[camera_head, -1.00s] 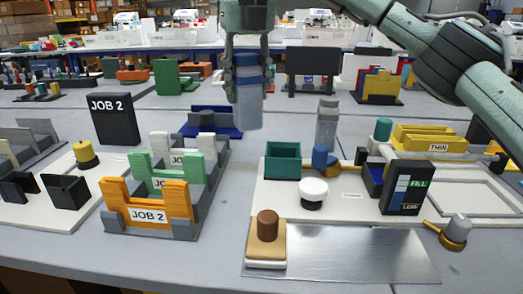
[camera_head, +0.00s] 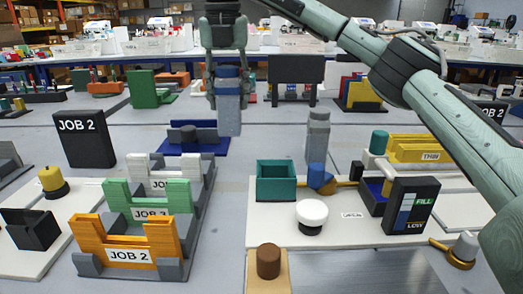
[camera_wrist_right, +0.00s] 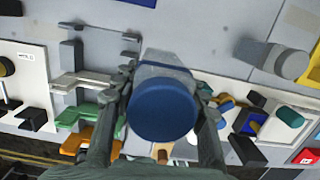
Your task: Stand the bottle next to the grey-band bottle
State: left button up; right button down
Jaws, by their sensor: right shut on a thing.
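My right gripper (camera_head: 225,72) is shut on a grey bottle with a blue band and blue top (camera_head: 229,112). It holds the bottle upright, apparently above the table. In the right wrist view, the bottle's round blue top (camera_wrist_right: 162,108) sits between the fingers (camera_wrist_right: 162,100) and hides what lies under it. The grey-band bottle (camera_head: 318,137), all grey, stands on the table to the right of the held bottle, with a gap between them. It also shows at the upper right in the right wrist view (camera_wrist_right: 280,62). My left gripper is out of view.
A teal open box (camera_head: 276,182) and a white-topped knob (camera_head: 311,214) are in front of the grey-band bottle. A blue holder (camera_head: 190,140) is left of the held bottle. Orange, green and white racks (camera_head: 126,240) stand front left. Bare table lies between the bottles.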

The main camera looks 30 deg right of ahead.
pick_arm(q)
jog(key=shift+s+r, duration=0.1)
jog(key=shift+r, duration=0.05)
pick_arm(e)
jog(key=shift+w+d+f, duration=0.2)
jog(key=shift+d+f, duration=2.4)
jog(key=shift+d, duration=0.15)
jog(key=shift+w+d+f, duration=0.15)
jog(key=shift+d+f, duration=2.45)
jog(key=shift+d, duration=0.1)
jog(key=shift+f, duration=0.2)
jog(key=c, duration=1.1)
grip_release()
jog(key=shift+c, duration=0.2)
jog(key=shift+o, duration=1.3)
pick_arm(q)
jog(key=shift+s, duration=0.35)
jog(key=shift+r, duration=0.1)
pick_arm(e)
jog(key=shift+r, duration=0.15)
